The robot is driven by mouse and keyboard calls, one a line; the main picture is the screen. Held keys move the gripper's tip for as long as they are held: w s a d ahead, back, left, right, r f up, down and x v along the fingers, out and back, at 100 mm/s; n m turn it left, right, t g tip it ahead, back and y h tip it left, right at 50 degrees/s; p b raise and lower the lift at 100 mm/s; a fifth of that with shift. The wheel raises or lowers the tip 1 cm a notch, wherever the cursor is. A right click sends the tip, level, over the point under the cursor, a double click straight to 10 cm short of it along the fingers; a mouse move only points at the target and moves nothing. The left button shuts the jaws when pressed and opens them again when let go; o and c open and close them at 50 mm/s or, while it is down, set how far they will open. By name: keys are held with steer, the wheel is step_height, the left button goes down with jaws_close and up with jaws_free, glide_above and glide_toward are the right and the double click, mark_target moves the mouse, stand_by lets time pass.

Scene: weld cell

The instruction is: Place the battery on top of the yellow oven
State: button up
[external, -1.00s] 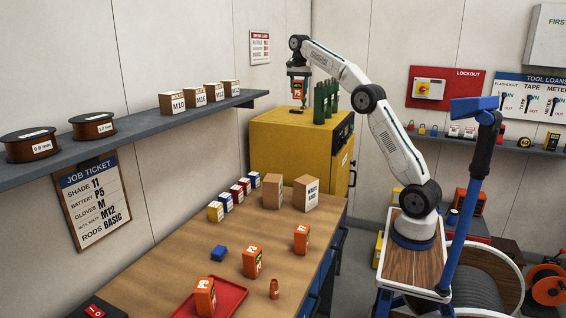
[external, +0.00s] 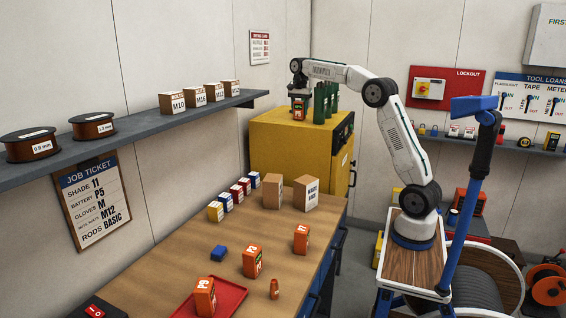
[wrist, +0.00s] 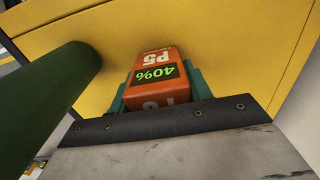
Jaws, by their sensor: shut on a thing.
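The battery (wrist: 158,75) is orange, marked P5, with a green 40% display. My gripper (external: 299,97) is shut on it at the top of the yellow oven (external: 279,142). The battery also shows in the external view (external: 298,112), upright, with its lower end at or very close to the oven's top. I cannot tell whether it touches. In the wrist view the gripper's teal fingers (wrist: 157,88) stand on both sides of the battery, above the yellow surface.
Several green cylinders (external: 321,103) stand on the oven just right of the battery; one looms at left in the wrist view (wrist: 45,95). More orange batteries (external: 252,261) stand on the workbench (external: 180,262). A shelf with boxes (external: 215,93) runs along the left wall.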

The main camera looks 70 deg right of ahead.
steer(key=shift+f, duration=0.1)
steer(key=o, duration=1.2)
step_height(320, 180, up, 8)
steer(key=shift+f, duration=0.15)
